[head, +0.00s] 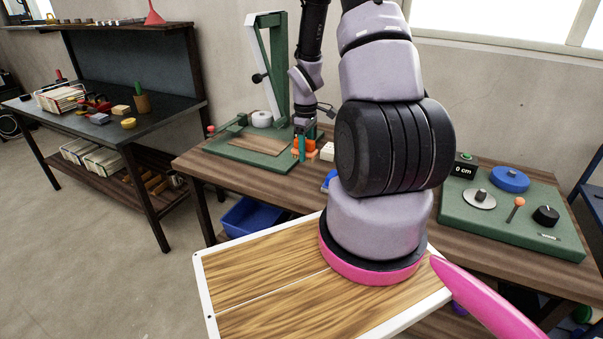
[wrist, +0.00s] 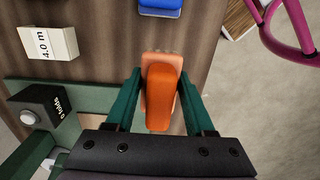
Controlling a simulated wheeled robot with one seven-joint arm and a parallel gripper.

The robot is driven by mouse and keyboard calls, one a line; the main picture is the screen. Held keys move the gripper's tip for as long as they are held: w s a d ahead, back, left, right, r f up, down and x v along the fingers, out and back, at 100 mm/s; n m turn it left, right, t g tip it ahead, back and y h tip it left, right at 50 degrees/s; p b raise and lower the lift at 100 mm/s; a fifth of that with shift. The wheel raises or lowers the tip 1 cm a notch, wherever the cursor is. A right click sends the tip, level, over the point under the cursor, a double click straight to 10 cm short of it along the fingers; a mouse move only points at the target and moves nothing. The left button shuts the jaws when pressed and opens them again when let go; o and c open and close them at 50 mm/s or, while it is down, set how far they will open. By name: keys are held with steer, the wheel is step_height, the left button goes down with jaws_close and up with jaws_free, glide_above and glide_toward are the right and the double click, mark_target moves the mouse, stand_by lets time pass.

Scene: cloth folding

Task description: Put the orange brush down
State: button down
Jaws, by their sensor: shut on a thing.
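The orange brush (wrist: 161,98) sits between the two green fingers of my gripper (wrist: 160,74) in the wrist view. My gripper is shut on it, and its paler bristle edge shows around the orange back. In the head view my gripper (head: 303,149) is low over the wooden workbench (head: 222,168), just right of the green folding board, with orange parts of the brush (head: 311,147) beside the fingers. I cannot tell whether the brush touches the bench top.
The green board (head: 240,153) stands left, a green control panel (head: 510,215) right.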

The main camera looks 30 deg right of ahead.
glide_above(305, 182)
step_height(305, 182, down, 6)
steer(key=shift+w+d+r, duration=0.1)
steer(key=shift+w+r, duration=0.05)
steer(key=shift+r, duration=0.05)
steer(key=shift+f, duration=2.15)
steer(key=shift+f, duration=0.15)
steer(key=shift+c, duration=1.3)
jaws_free()
